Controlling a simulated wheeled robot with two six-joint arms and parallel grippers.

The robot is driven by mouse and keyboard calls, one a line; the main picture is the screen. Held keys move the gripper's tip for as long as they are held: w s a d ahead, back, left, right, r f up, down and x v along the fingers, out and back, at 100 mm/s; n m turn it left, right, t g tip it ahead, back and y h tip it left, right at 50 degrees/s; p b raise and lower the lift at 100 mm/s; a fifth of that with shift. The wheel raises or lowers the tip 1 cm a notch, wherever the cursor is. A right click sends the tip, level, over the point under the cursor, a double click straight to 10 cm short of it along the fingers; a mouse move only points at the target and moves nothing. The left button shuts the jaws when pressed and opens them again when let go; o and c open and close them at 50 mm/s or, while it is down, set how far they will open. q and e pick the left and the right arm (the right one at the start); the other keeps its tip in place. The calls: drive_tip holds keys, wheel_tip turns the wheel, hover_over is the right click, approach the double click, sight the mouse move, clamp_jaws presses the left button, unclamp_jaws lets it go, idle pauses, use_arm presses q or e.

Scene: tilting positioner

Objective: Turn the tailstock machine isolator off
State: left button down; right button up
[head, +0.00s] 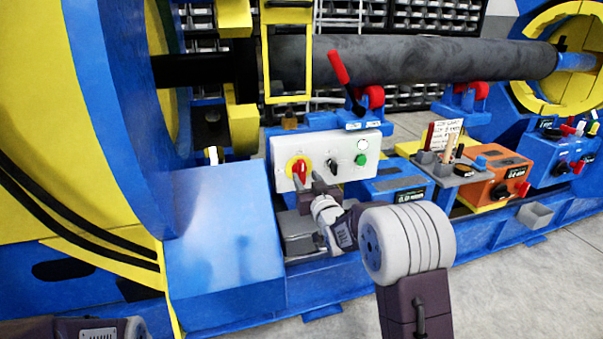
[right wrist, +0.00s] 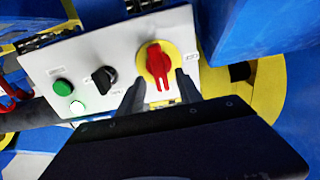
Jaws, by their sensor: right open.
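The isolator is a red rotary handle on a yellow round plate (head: 298,168), at the left end of a white control box (head: 345,150). In the right wrist view the red handle (right wrist: 158,62) has its long grip pointing towards my gripper. My right gripper (head: 307,178) is open in front of the isolator. In the right wrist view its two dark fingers (right wrist: 160,88) stand on either side of the handle's lower end, with gaps visible. I cannot tell whether they touch the panel. Only part of my left arm shows at bottom left; its gripper is out of view.
The box also carries a black selector (right wrist: 104,79), a green button (right wrist: 62,87) and a white button (right wrist: 77,108). A red-handled lever (head: 339,68) rises above it. A blue block (head: 222,235) stands left. Orange and blue units (head: 498,172) stand right.

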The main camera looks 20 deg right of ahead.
sight(303, 173)
drive_tip(key=shift+w, duration=1.75)
clamp_jaws()
